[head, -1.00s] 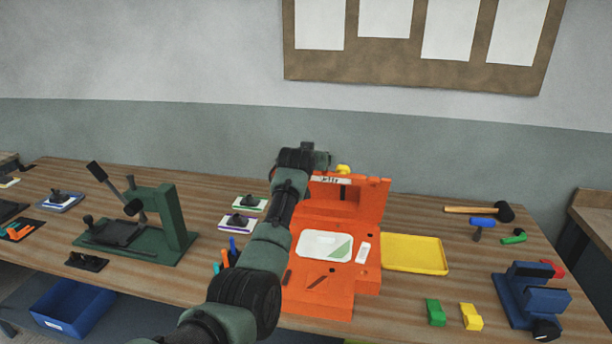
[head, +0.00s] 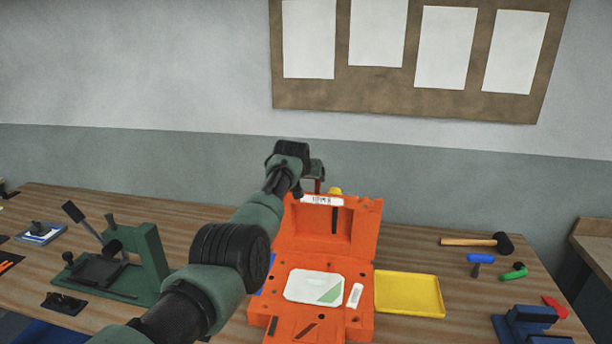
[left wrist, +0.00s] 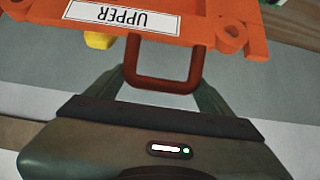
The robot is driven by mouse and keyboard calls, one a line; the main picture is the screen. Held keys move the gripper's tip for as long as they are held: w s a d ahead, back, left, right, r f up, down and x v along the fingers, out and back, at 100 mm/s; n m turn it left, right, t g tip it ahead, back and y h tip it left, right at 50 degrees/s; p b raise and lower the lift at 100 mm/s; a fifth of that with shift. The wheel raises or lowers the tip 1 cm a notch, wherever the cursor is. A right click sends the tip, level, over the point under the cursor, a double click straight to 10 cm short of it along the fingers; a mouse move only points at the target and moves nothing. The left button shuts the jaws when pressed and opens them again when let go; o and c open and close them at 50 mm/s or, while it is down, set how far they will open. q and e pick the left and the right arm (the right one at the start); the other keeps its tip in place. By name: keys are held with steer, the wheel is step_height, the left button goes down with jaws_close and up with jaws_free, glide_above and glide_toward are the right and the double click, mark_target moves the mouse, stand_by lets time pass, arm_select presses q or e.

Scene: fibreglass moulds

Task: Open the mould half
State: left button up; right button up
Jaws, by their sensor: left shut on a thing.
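The orange mould (head: 262,311) lies open on the bench, its lower half flat. Its upper half (head: 288,240) stands raised at the back, hollow side facing me. A label reading UPPER (left wrist: 123,18) is on its edge in the left wrist view. A white plate with a green corner (head: 314,286) lies in the lower half. My left gripper (head: 314,178) is at the top of the upper half, shut on its red-brown handle (left wrist: 163,85). The left wrist view shows the handle between the fingers. My right gripper is in neither view.
A yellow tray (head: 410,293) lies right of the mould. A mallet (head: 470,241) and blue and green tools lie farther right, near a blue vice (head: 525,325). A green press (head: 146,262) stands at left. My left arm covers the bench between press and mould.

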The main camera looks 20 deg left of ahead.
arm_select(q)
steer(key=shift+d+f, duration=0.1)
steer(key=o, duration=1.8)
steer(key=shift+w, duration=0.1)
steer(key=shift+b+v, duration=0.7)
steer(key=shift+v, duration=0.8)
steer(key=shift+b+v, duration=0.85)
steer(key=shift+v, duration=1.5)
steer(key=shift+f, duration=0.1)
